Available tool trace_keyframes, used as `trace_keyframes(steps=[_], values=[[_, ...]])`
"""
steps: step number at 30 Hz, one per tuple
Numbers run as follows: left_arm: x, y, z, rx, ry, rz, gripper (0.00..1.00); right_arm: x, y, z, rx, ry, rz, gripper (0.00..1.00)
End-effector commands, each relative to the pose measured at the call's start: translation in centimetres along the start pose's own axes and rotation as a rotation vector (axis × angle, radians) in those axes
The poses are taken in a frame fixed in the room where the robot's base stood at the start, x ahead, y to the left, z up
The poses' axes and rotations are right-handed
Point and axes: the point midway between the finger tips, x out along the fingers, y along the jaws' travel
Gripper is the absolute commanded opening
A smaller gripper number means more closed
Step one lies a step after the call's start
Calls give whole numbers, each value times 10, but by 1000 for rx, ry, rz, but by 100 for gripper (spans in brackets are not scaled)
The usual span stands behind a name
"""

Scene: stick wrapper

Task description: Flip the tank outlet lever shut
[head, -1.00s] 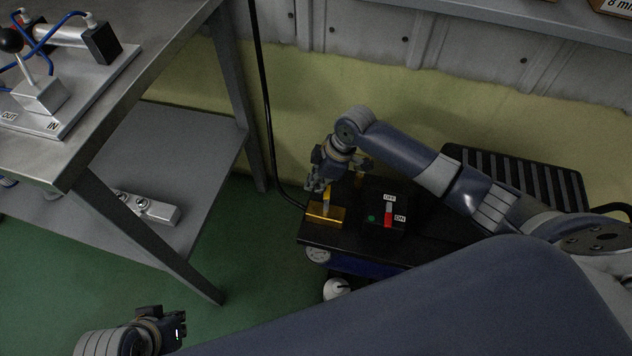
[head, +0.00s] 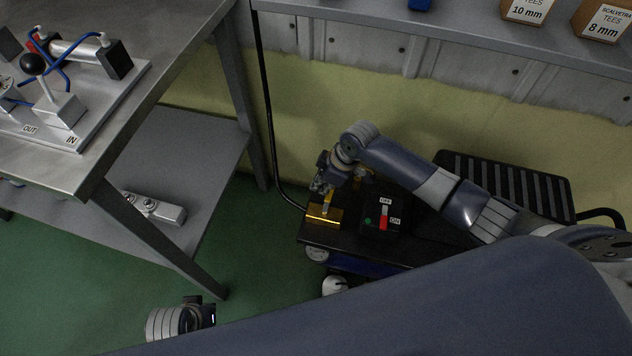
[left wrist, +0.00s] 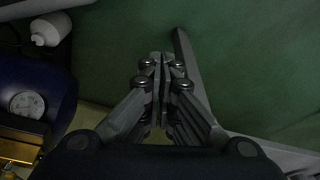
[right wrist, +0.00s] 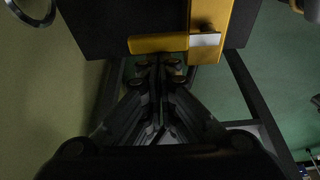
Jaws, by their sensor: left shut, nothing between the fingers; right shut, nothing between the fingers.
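A yellow lever-like bar (head: 326,208) stands on a brass-yellow block (head: 324,217) at the left end of the black compressor top. I take it for the tank outlet lever, but its exact setting is hard to read. In the right wrist view, a yellow bar (right wrist: 158,44) lies across just beyond my fingertips, beside a yellow plate (right wrist: 209,20) with a pale patch. My right gripper (head: 321,187) is shut and empty, just above the block; contact cannot be told. My left gripper (head: 210,313) is shut and empty, low over the floor, also seen in the left wrist view (left wrist: 160,62).
A switch box (head: 380,222) with a red rocker and OFF/ON labels stands right of the block. A steel table (head: 120,120) with a lever fixture (head: 58,108) is at left. A shelf (head: 470,18) with boxes runs along the back wall. Green floor lies open in front.

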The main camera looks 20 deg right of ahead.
Motion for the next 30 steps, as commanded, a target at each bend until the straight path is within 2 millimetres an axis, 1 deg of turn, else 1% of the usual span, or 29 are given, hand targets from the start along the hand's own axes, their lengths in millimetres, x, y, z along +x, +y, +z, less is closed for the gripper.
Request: trace_keyframes(steps=[1, 4, 13, 20, 30], values=[[2, 0, 1, 0, -1, 0, 0, 0, 1, 7, 7, -16, 1, 0], [5, 0, 2, 1, -2, 1, 0, 1, 2, 8, 10, -18, 3, 0], [5, 0, 2, 1, -2, 1, 0, 2, 2, 11, 12, -23, 3, 0], [8, 0, 3, 1, -2, 0, 0, 3, -1, 9, 12, -26, 3, 0], [25, 1, 15, 3, -17, 2, 0, 6, -9, 2, 12, -24, -3, 0]])
